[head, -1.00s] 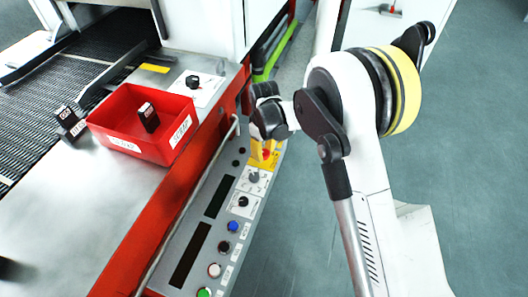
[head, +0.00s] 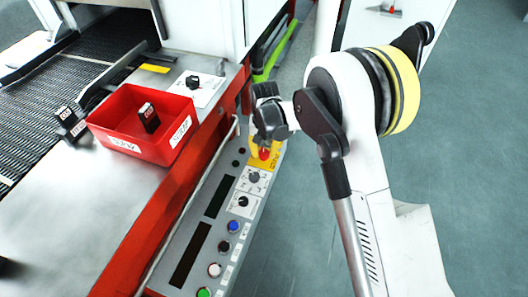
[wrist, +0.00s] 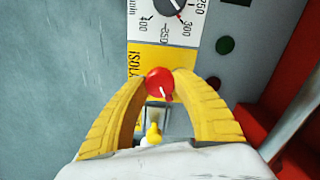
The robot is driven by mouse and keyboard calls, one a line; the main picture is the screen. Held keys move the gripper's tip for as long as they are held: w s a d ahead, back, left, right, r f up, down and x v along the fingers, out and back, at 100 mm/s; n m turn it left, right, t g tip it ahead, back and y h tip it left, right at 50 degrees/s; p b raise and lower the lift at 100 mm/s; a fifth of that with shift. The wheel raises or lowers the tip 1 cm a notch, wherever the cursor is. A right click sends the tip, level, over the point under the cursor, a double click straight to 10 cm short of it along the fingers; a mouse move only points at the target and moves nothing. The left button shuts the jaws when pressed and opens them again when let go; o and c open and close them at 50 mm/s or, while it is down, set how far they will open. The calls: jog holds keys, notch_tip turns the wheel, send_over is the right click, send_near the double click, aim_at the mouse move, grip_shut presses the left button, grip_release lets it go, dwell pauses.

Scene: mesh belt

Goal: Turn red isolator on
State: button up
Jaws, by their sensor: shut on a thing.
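The red isolator (wrist: 160,82) is a round red knob with a pale mark, on a yellow plate (wrist: 147,59) with partly hidden lettering. In the wrist view the knob sits between the two yellow fingertips of my gripper (wrist: 163,80), which is shut on it. The knob's pale mark points down and slightly right in that view. In the head view my gripper (head: 268,125) is over the far end of the control panel, and the red isolator (head: 264,154) shows just below it. The fingertips are largely hidden there.
The control panel (head: 189,254) has dials, displays and coloured buttons nearer me. To the left stand a red bin (head: 117,137) holding a black block, and a mesh belt (head: 88,50). Open floor lies to the right.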

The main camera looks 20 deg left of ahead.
aim_at(265, 152)
jog(key=m, duration=0.5)
jog(key=shift+m, duration=0.4)
dwell(0.3)
jog(key=o, duration=1.2)
notch_tip(265, 152, up, 12)
jog(key=shift+d, duration=0.1)
